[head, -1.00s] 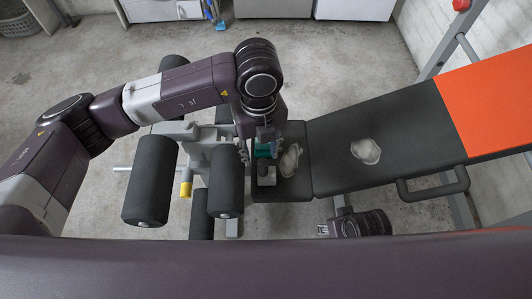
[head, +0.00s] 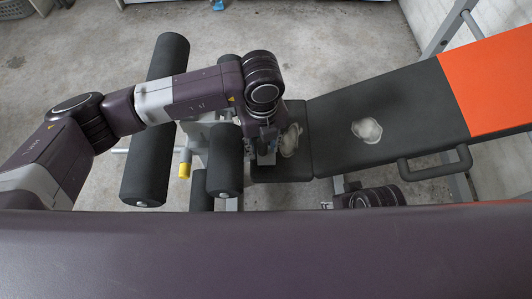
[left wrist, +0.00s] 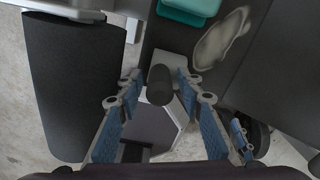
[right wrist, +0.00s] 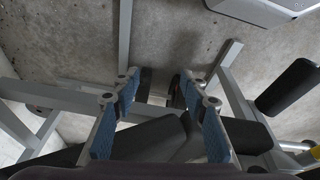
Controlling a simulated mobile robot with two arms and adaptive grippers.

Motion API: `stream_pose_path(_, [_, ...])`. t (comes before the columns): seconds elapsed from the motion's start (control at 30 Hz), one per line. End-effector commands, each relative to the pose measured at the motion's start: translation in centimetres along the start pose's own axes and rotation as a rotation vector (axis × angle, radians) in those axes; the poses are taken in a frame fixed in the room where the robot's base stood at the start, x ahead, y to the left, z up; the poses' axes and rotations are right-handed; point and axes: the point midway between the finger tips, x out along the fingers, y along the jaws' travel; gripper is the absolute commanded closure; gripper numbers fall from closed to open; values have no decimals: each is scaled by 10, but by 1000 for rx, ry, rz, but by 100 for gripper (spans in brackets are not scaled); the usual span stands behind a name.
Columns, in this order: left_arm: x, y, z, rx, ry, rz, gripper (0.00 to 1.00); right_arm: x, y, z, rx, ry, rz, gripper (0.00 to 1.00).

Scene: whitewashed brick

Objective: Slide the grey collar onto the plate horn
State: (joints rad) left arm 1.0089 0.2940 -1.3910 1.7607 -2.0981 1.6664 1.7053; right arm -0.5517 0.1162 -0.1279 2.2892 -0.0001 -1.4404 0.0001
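A grey block with a dark knob, seemingly the grey collar (left wrist: 152,123), is on or just above the near end of the black bench pad; contact is unclear. In the head view it is mostly hidden under my left gripper (head: 264,148). In the left wrist view the open fingers of my left gripper (left wrist: 158,84) stand either side of the dark knob, with gaps visible. A thin pale rod (head: 118,151), perhaps the plate horn, sticks out left beyond the foam rollers, partly hidden. My right gripper (right wrist: 163,85) is open and empty, low beside the bench.
Black foam rollers (head: 150,170) and a yellow-ended pin (head: 184,170) stand left of the bench pad (head: 335,165). A teal object (left wrist: 190,10) lies near the collar. Pale patches (head: 367,129) mark the pad. A black handle (head: 436,172) juts from its side.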

Motion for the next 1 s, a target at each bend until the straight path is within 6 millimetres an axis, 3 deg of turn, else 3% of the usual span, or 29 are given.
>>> stream_pose_path(0.3, [0, 0, 0, 0, 0, 0, 100, 0, 0, 0, 0, 1, 0, 60])
stream_pose_path(0.77, [-5, 0, 0, 0, -1, -1, 100, 0, 0, -1, 0, 3, 0, 60])
stream_pose_path(0.9, [-17, -1, 0, 1, -1, -2, 100, 3, 0, 0, 0, 1, 0, 60])
stream_pose_path(1.0, [-34, -1, 1, 2, -3, -2, 100, 19, -2, 2, -2, -11, -4, 60])
